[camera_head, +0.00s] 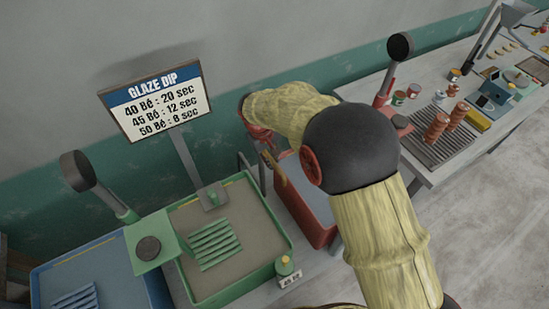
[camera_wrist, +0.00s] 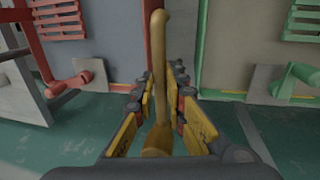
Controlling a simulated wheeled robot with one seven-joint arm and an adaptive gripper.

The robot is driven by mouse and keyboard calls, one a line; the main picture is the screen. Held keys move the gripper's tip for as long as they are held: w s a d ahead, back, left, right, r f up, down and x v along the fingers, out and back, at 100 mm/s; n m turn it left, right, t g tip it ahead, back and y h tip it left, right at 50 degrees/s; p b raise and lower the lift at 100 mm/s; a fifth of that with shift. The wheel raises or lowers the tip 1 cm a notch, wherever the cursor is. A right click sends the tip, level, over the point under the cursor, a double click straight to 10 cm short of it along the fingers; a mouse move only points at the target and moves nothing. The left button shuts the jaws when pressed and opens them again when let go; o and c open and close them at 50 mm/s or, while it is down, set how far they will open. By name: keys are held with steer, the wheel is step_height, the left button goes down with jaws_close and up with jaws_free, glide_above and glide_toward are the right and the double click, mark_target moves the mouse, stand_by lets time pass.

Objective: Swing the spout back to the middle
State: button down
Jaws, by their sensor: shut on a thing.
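The spout (camera_wrist: 157,60) is a brass-coloured bent pipe, upright in the wrist view with a rounded end at the top. My gripper (camera_wrist: 160,85) has its yellow-padded fingers on both sides of the spout and is shut on it. In the head view, my gripper (camera_head: 258,135) is partly hidden by my own arm, and the tan spout (camera_head: 275,172) shows just below it. The spout lies near the left edge of the red tub (camera_head: 318,236), on the side facing the green tub (camera_head: 240,284). Its base is largely hidden in the head view.
A blue tub (camera_head: 155,288) stands left of the green one. The glaze dip sign (camera_head: 157,98) rises behind on a post. A workbench (camera_head: 430,178) with pots and tools is at right. My arm hides much of the area right of the red tub.

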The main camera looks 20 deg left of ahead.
steer(key=shift+a, duration=0.1)
stand_by(0.3)
steer(key=c, duration=1.8)
jaws_free()
step_height(320, 180, up, 12)
steer(key=s+a, duration=0.1)
steer(key=s, duration=0.1)
steer(key=shift+a, duration=0.25)
steer(key=shift+w+f, duration=0.1)
